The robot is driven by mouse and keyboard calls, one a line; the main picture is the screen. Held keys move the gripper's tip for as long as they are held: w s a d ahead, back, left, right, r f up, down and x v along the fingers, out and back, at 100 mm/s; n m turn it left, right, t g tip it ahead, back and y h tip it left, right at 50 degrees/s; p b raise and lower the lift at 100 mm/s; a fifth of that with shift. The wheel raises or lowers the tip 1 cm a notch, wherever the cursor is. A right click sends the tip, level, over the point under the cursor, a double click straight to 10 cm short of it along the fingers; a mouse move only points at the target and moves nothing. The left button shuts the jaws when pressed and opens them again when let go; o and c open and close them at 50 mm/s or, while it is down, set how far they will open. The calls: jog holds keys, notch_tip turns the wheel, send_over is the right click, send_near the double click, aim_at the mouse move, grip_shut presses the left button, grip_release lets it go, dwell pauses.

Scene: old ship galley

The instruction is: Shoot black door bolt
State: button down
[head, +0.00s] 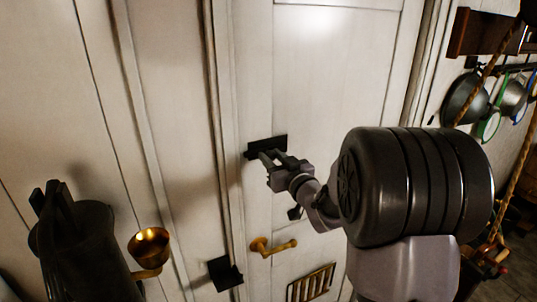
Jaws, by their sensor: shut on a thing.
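The black door bolt (272,144) is a dark, flat bar shape on the white panelled door (330,75), near the door's left edge beside the frame. My gripper (265,158) reaches it from the lower right. Its fingers are shut at the lower side of the bolt, on what appears to be part of it. The fingers hide some of the bolt, and I cannot tell how far its bar reaches into the frame. A brass door handle (273,247) sits lower on the same door.
A brass cup-shaped fitting (150,244) is at lower left. A black plate (224,273) is beside the door frame, and a brass vent (312,283) is low on the door. Pans (463,98) and a rope (520,160) hang at the right.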

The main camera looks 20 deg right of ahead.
jog(key=shift+a+b, duration=1.3)
jog(key=shift+a, duration=0.7)
jog(key=c, duration=0.8)
grip_release()
jog(key=shift+s+a, duration=0.1)
jog(key=shift+a, duration=0.05)
jog(key=shift+s, duration=0.15)
jog(key=b, duration=0.3)
send_near(253, 155)
jog(key=s, duration=0.4)
jog(key=shift+s, duration=0.3)
